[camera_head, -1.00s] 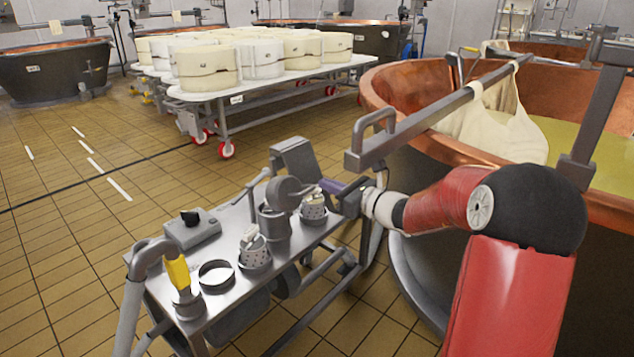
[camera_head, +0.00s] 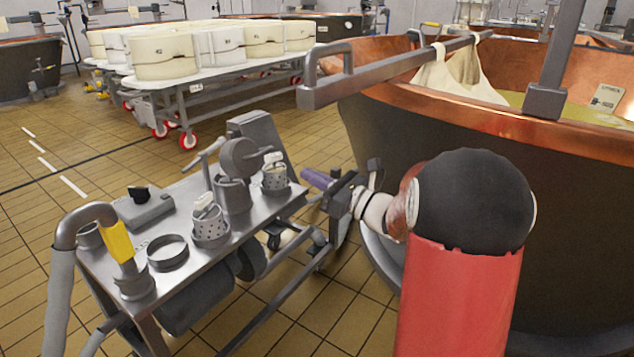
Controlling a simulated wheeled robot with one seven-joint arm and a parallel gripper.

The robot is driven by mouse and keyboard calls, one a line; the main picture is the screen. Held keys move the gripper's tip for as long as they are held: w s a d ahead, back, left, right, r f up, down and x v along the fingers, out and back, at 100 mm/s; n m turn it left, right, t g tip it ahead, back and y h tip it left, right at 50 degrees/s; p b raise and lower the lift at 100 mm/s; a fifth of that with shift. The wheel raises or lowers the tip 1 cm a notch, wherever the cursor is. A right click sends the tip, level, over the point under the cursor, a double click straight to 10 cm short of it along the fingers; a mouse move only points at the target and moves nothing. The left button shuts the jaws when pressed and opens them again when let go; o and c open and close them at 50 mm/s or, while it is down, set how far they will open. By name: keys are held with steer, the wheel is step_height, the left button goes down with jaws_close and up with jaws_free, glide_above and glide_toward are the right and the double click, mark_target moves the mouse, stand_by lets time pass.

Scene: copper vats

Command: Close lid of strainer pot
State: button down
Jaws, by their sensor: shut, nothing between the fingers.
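The metal pot (camera_head: 234,194) stands on the steel table between two perforated strainers, one in front (camera_head: 210,226) and one behind to the right (camera_head: 275,178). Its round lid (camera_head: 239,156) is open, standing up on edge above the rim. My gripper (camera_head: 313,190) is right of the table's right end, beside the rear strainer and apart from the lid. It is shut and empty, with a purple part showing at its end. Its fingertips are small and partly hidden in this view.
The steel table (camera_head: 190,187) also holds a switch box (camera_head: 144,208), an open ring (camera_head: 168,252) and a yellow-handled pipe (camera_head: 117,241). A large copper vat (camera_head: 450,125) stands close on the right. A bar (camera_head: 390,68) reaches out from it. Tiled floor is free at left.

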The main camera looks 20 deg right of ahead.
mark_target(267, 152)
steer(key=x, duration=1)
